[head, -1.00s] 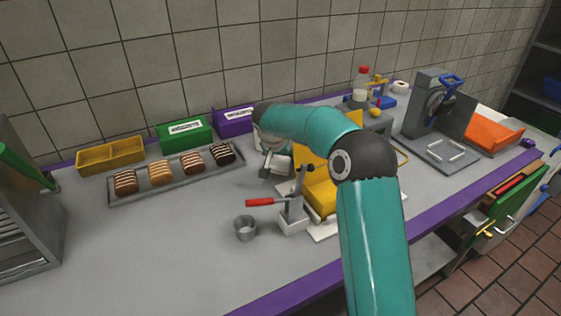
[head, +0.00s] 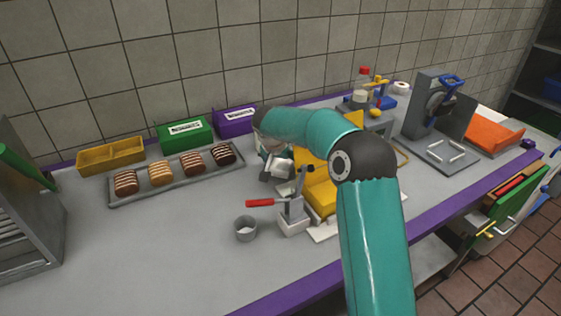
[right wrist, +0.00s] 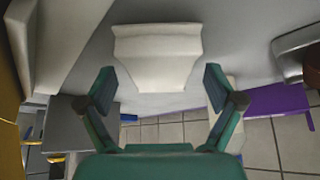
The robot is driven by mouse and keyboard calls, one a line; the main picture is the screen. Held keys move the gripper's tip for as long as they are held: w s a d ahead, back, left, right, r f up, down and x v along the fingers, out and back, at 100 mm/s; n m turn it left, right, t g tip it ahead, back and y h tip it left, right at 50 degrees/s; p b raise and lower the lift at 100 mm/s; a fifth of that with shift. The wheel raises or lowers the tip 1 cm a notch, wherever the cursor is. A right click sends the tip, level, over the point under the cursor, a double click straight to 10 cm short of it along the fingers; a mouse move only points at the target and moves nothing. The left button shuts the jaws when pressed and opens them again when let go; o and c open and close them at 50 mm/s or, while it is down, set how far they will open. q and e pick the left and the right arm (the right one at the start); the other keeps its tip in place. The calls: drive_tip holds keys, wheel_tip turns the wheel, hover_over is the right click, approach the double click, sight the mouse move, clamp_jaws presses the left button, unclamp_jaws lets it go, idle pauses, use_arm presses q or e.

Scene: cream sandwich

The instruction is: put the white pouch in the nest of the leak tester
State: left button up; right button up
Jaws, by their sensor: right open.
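A white object that looks like the pouch (right wrist: 158,55) shows ahead of my right gripper (right wrist: 158,88) in the right wrist view. The gripper's two fingers are apart, one on each side of its near end, and I see no clear contact. In the head view my right gripper (head: 272,168) is partly hidden by its own arm, beside a whitish patch left of the yellow blocks. A grey machine with a blue handle (head: 447,100) and a light rectangular frame on its base plate (head: 445,152) may be the leak tester with its nest. My left gripper is out of view.
A tray of bars (head: 125,200) lies behind left. The front left counter is clear.

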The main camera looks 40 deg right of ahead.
drive_tip(key=shift+o, duration=0.5)
drive_tip(key=v, duration=0.7)
drive_tip(key=shift+r, duration=0.15)
wheel_tip(320, 180, up, 5)
drive_tip(key=w+d+y+p, duration=0.1)
drive_tip(key=d+p, duration=0.1)
drive_tip(key=p, duration=0.6)
hover_over(281, 164)
drive_tip(key=w+d, duration=0.1)
drive_tip(key=d, duration=0.1)
drive_tip(key=shift+g, duration=0.4)
wheel_tip(281, 164, down, 6)
drive_tip(key=shift+w+d+f+p, duration=0.1)
drive_tip(key=shift+w+f+p, duration=0.1)
drive_tip(key=shift+p, duration=0.15)
drive_tip(key=shift+d+f+p, duration=0.15)
drive_tip(key=shift+f+p, duration=0.2)
drive_tip(key=shift+f, duration=0.25)
drive_tip(key=p+x, duration=0.1)
drive_tip(key=x, duration=0.3)
drive_tip(key=shift+w, duration=0.1)
drive_tip(key=c, duration=1.3)
drive_tip(key=shift+r, duration=0.15)
drive_tip(key=shift+c, duration=0.2)
